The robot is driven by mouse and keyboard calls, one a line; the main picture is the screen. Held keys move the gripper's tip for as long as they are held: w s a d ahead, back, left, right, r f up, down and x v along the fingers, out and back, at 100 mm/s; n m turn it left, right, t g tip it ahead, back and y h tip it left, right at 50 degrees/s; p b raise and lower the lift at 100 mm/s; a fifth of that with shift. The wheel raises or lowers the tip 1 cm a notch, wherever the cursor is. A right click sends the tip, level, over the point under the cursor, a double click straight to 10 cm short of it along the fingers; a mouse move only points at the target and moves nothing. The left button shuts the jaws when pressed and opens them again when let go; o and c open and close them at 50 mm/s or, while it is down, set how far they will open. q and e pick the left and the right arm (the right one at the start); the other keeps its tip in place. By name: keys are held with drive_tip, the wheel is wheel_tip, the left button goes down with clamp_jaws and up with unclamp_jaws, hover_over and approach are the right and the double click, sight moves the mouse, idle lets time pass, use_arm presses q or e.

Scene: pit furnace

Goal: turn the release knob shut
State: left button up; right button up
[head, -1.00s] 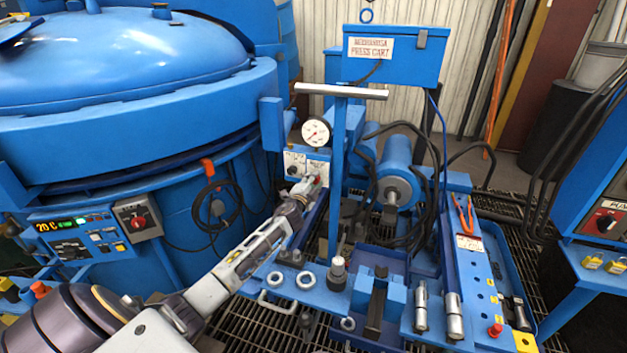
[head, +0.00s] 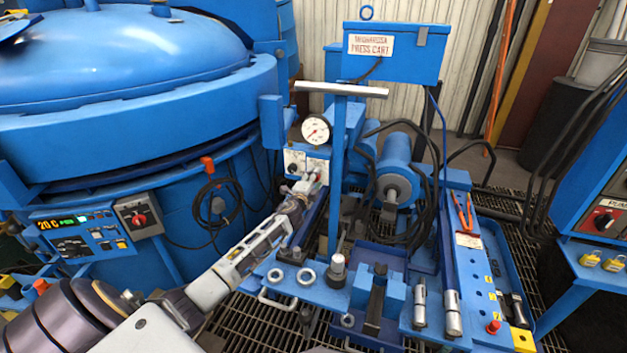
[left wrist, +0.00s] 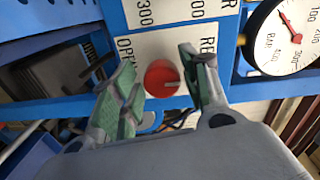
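The red release knob (left wrist: 161,78) shows in the left wrist view on a white label plate, below printed letters that are partly covered. A pale mark on it points to the right in that view. My left gripper (left wrist: 160,88) is open, with one green-padded finger on each side of the knob and visible gaps between; I cannot tell how deep the fingers reach. In the head view my left gripper (head: 308,187) is at the press cart's panel (head: 294,162), below the gauge, and hides most of the knob. My right gripper is not in view.
The pressure gauge (head: 316,129) sits just above the panel and also shows in the left wrist view (left wrist: 285,35). The cart's upright T-handle post (head: 337,190) stands close to the right of my left gripper. The big blue furnace (head: 120,110) is at left.

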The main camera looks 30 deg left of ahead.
use_arm(q)
drive_tip(key=shift+o, duration=0.4)
drive_tip(key=shift+s, duration=0.15)
drive_tip(key=v, duration=1.1)
drive_tip(key=shift+s, duration=0.35)
idle(0.3)
drive_tip(key=shift+d, duration=0.1)
idle(0.6)
